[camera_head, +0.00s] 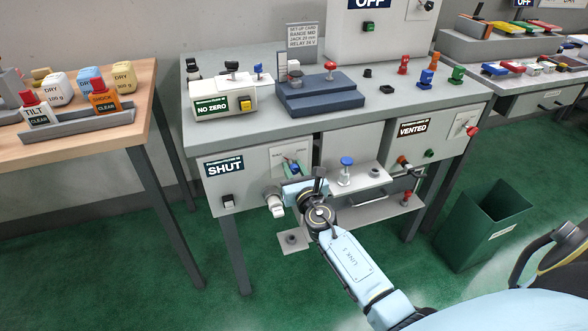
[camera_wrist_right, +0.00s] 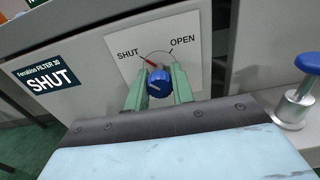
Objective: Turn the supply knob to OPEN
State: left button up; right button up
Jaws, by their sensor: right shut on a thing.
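The supply knob (camera_wrist_right: 158,84) is blue and sits on a white plate (camera_wrist_right: 195,55) marked SHUT on the left and OPEN on the right. A red mark shows just above the knob, up and left of its middle, on the SHUT side. The display on the panel reads SHUT (camera_head: 225,166), and it also shows in the right wrist view (camera_wrist_right: 50,80). My right gripper (camera_wrist_right: 158,90) has its green fingers on either side of the knob, shut on it. My left gripper is not in view.
A blue-topped plunger (camera_head: 346,163) stands on a small shelf right of my right gripper. A pale handle (camera_head: 275,204) is just below left. A VENTED panel (camera_head: 413,128) with a red knob is further right. A green bin (camera_head: 485,228) stands on the floor.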

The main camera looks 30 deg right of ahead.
jog(key=shift+m, duration=0.4)
jog(key=shift+m+b, duration=0.35)
jog(key=shift+m, duration=1.15)
jog(key=m+b, duration=0.1)
jog(key=m, duration=0.2)
jog(key=shift+m, duration=0.3)
jog(key=m, duration=0.2)
jog(key=shift+m+b, duration=0.35)
jog(key=shift+m, duration=0.05)
jog(key=m, duration=0.3)
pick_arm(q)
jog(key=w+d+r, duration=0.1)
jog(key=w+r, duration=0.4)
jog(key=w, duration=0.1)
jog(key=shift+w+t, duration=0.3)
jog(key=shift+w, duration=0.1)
pick_arm(e)
jog(key=shift+m, duration=2.2)
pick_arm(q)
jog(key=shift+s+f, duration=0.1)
pick_arm(e)
jog(key=shift+m, duration=0.3)
